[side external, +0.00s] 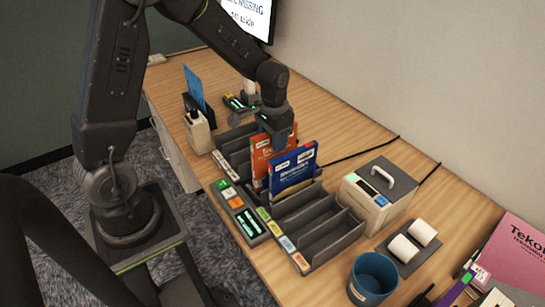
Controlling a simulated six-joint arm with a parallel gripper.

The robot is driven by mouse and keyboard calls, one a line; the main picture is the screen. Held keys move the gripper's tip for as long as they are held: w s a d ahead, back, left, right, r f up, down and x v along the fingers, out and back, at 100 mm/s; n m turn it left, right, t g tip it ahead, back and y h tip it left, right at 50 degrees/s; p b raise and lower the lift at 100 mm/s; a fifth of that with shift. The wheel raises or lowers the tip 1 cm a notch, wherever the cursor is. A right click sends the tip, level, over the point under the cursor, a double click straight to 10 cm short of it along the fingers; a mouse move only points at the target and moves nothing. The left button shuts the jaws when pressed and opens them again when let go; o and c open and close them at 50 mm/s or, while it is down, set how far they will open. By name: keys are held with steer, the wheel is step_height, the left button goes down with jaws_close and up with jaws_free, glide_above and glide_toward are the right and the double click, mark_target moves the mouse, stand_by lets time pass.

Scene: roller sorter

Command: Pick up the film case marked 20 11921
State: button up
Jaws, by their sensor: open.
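An orange film case (262,152) and a blue film case (292,171) stand upright in the slots of a dark grey sorter rack (325,243). Another blue case (194,87) stands in a small holder farther back on the left. The number 20 11921 cannot be read on any of them. My gripper (276,128) points down just above and behind the orange and blue cases. It is open, but its fingers are mostly hidden behind the cases, and I cannot tell whether it touches either.
A white and grey box with a handle (378,193), white rolls on a grey tray (403,250) and a blue cup (372,276) stand right of the rack. A white dispenser bottle (198,131) stands to its left. A pink folder (520,255) lies at far right. Several rack slots are empty.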

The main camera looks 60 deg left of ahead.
steer(key=shift+f, duration=0.25)
steer(key=shift+c, duration=0.2)
jaws_close()
stand_by(0.3)
